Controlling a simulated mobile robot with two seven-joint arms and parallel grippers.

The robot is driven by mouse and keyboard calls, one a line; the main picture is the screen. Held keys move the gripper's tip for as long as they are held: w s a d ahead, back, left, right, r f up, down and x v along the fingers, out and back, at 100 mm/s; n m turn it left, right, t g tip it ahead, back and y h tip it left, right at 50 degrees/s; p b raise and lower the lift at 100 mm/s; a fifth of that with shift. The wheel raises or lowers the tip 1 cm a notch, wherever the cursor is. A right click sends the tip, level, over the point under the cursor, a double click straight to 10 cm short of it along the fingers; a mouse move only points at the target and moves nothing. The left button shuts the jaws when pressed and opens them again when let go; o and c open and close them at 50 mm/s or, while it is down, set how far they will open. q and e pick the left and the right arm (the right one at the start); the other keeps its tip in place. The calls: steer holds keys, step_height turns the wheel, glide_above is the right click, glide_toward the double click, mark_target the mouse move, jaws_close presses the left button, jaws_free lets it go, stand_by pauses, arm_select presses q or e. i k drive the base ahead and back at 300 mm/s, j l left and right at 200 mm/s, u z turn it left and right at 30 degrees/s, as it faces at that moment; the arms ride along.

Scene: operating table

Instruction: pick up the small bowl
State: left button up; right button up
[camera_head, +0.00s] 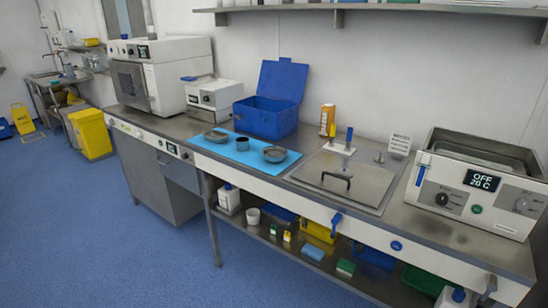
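Several grey metal vessels stand on a light blue mat (225,152) on the steel counter in the head view. A shallow bowl (215,136) is at the left of the mat. A small, narrower cup-like bowl (242,144) is in the middle. Another bowl (275,154) is at the right. The middle vessel looks the smallest; I cannot tell for certain which one is called the small bowl. All three are upright and apart from each other. Neither of my grippers is in view.
An open blue box (265,116) stands behind the mat. An orange-yellow canister (327,120), a steel lid with a handle (345,182) and a water bath (482,185) are to the right. White machines (160,75) stand left. A lower shelf holds several items. The blue floor in front is clear.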

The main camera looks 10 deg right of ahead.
mark_target(272, 154)
steer(key=i+l+z, duration=0.7)
steer(key=k+j, duration=0.05)
